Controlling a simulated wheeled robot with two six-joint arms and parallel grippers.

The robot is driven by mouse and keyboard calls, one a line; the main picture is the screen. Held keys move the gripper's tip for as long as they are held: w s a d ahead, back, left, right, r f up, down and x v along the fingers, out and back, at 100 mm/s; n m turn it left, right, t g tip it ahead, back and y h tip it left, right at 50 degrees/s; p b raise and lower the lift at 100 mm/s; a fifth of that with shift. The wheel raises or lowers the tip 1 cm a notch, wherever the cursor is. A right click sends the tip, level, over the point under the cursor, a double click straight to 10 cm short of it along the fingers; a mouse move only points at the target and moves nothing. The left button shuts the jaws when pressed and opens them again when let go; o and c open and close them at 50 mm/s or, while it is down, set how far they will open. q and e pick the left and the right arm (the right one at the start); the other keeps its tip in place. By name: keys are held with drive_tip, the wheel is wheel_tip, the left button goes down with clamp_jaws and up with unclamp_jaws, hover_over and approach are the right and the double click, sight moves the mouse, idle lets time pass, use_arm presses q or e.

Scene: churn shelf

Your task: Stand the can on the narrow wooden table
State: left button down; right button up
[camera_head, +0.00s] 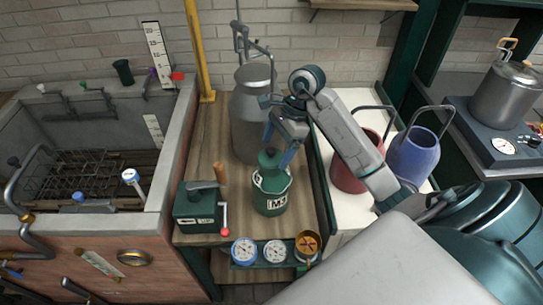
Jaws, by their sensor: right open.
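A dark green can (271,192) with a white "M3" label stands upright near the front of the narrow wooden table (206,150). It appears to rest on the table top. My right gripper (278,152) is open at the can's top, its blue fingers pointing down by the dark green neck. I cannot tell whether the fingers touch it. My left gripper is not in view.
A large metal churn (252,115) stands behind the can. A green box with a red-knobbed lever (197,205) is left of it. Gauges (274,251) line the table's front. Red (352,165) and blue (413,155) jugs stand on the white counter at right.

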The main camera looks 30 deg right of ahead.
use_arm(q)
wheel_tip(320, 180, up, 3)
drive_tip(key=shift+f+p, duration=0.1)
drive_tip(key=shift+p, duration=0.85)
use_arm(e)
drive_tip(key=v, duration=0.7)
drive_tip(key=shift+r, duration=0.35)
